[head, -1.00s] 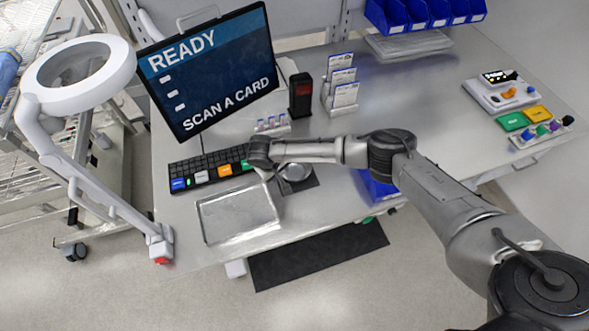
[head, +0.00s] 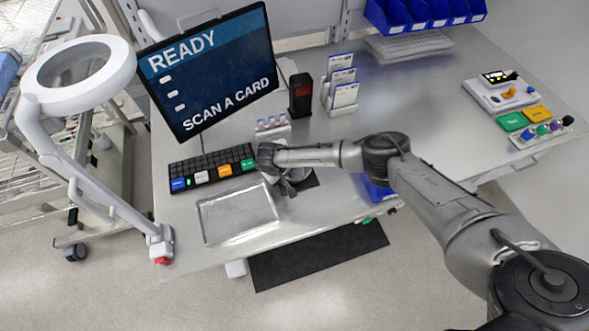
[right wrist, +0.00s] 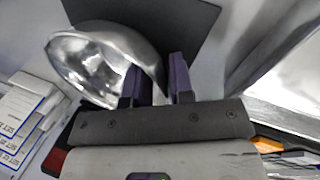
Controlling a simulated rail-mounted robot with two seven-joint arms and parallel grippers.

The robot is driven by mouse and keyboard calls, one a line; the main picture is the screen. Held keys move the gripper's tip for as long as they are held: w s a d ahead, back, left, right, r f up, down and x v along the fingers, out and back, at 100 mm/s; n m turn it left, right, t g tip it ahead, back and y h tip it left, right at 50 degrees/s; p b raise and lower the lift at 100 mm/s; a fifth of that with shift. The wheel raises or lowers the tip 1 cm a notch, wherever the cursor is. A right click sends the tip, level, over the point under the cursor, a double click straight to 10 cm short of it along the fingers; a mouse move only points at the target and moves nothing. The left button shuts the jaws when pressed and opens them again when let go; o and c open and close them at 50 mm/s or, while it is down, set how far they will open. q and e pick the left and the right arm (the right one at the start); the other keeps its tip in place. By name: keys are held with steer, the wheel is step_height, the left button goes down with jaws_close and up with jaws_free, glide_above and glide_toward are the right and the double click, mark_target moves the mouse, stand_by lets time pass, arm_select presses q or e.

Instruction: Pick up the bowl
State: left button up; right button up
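The shiny metal bowl (right wrist: 95,65) sits over a dark mat (right wrist: 170,20) in the right wrist view. In the head view the bowl (head: 301,177) is mostly hidden behind my right gripper (head: 286,187). In the right wrist view my right gripper (right wrist: 156,82) has its two purple-dark fingers apart. The bowl's near rim lies between them, with one finger over the bowl's inside and the other outside. I cannot tell whether the fingers touch the wall. My left gripper is not in view.
A shallow metal tray (head: 205,220) lies just left of my gripper. A blue bin (head: 376,188) is at the right. A lamp stands left.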

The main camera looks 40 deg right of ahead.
jaws_close()
